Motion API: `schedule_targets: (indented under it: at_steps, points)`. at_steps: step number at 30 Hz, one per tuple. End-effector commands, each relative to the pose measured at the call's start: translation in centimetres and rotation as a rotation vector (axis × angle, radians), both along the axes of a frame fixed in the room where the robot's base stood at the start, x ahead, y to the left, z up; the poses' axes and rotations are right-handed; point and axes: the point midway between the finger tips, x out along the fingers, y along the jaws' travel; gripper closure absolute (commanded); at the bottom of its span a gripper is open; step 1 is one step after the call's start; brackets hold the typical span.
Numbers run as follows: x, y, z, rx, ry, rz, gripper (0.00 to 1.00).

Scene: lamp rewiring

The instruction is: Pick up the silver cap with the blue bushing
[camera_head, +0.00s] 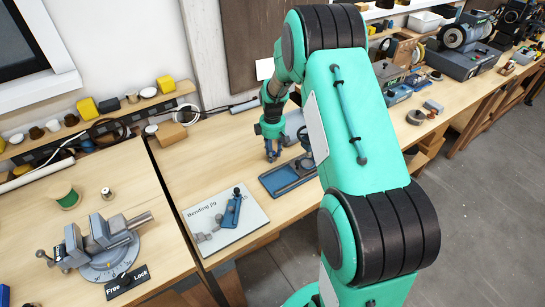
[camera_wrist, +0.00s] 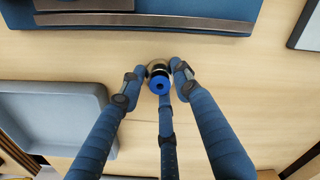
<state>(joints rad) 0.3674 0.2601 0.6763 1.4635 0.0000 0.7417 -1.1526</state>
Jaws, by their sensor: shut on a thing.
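The silver cap with the blue bushing (camera_wrist: 159,84) is in the middle of the wrist view. The blue ring with its dark centre hole faces the camera, and a silver rim shows around its upper edge. My gripper (camera_wrist: 157,77) has its blue fingers closed around the cap, two from the sides and one from below in the picture. In the head view my gripper (camera_head: 272,152) points down over the wooden bench, left of my large green arm link. The cap is too small to make out there. I cannot tell whether it touches the bench.
A blue fixture (camera_head: 287,181) lies near my gripper. A white bending jig board (camera_head: 237,224) is to the lower left, and a grey vise (camera_head: 104,240) stands further left. A shallow grey-blue tray (camera_wrist: 50,92) lies left in the wrist view. Bare bench surrounds the gripper.

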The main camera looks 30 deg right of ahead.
Motion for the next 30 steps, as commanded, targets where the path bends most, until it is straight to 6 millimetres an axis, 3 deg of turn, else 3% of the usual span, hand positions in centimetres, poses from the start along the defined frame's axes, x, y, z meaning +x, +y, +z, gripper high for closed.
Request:
schedule_targets:
  at_steps: [10,17,30]
  points:
    - [0.0,0.0,0.9,0.0,-0.001,0.0,0.98]
    - [0.1,0.0,3.6,-0.001,-0.002,0.0,0.98]
    - [-6.8,2.5,4.4,0.0,0.0,0.0,0.98]
